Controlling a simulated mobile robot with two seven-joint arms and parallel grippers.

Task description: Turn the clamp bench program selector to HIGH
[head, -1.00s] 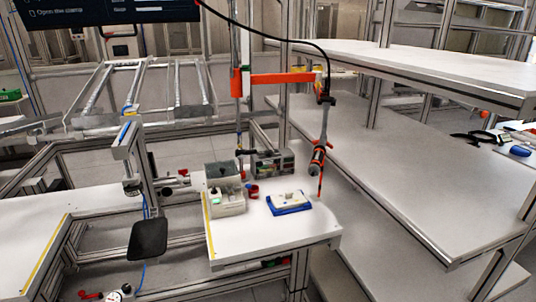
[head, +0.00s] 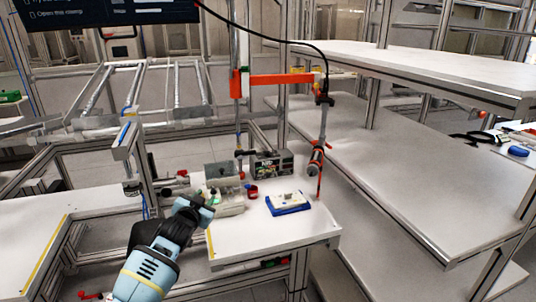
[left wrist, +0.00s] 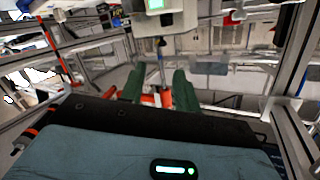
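My left gripper (head: 196,211) reaches in from the bottom of the head view, in front of the clamp bench fixture at the left of the white worktable (head: 270,243). In the left wrist view its two dark green fingers (left wrist: 158,90) stand apart with nothing between them that I can see held. A pale box with a lit green screen (left wrist: 157,8) is at the top of that view, beyond the fingers. A red part (head: 90,296) shows low in the head view, beside my arm. I cannot make out the program selector or its setting. My right gripper is not in view.
A light-grey open box (head: 232,208) stands just beyond my left gripper. A blue tray (head: 290,210) with a pale part lies on the table. A screwdriver tool (head: 316,160) hangs from an orange arm (head: 283,78). White shelves (head: 430,185) fill the right side.

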